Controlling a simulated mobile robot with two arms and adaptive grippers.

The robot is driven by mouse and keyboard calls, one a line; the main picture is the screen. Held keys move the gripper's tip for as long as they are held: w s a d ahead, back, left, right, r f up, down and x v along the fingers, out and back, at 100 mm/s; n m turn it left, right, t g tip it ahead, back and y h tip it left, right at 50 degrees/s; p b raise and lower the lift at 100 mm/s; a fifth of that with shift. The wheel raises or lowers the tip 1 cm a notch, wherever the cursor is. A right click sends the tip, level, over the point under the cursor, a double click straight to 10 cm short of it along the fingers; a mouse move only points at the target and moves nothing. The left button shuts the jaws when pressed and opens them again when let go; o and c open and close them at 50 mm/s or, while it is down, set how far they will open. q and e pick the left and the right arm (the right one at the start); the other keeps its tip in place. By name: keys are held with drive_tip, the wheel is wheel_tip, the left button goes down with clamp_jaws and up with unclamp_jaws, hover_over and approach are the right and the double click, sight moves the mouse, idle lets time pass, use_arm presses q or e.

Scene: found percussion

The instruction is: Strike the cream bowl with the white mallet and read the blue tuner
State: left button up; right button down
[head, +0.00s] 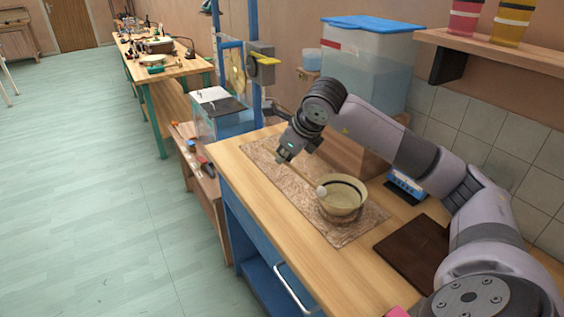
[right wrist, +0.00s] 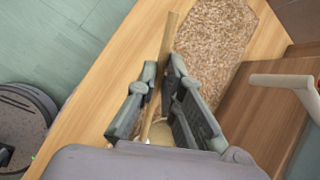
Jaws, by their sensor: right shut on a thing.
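The cream bowl (head: 343,208), with a dark band inside its rim, sits upright on a brown textured mat (head: 262,157). My right gripper (head: 284,155) is shut on the wooden handle (right wrist: 167,45) of the white mallet, above the mat's far part. The mallet's round white head (head: 321,191) shows at the bowl's left rim; I cannot tell whether it touches. The handle runs between the fingers in the right wrist view (right wrist: 157,100). The blue tuner (head: 406,187) stands behind the bowl, to its right; its reading is too small to make out. My left gripper is not in view.
A dark brown board (head: 415,252) lies on the wooden bench (head: 285,245) right of the mat. A clear bin with a blue lid (head: 366,70) stands at the back. A wall shelf (head: 490,50) holds colored containers. The floor at left is clear.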

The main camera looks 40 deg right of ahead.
use_arm(q)
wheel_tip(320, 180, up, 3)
drive_tip(key=p, duration=0.4)
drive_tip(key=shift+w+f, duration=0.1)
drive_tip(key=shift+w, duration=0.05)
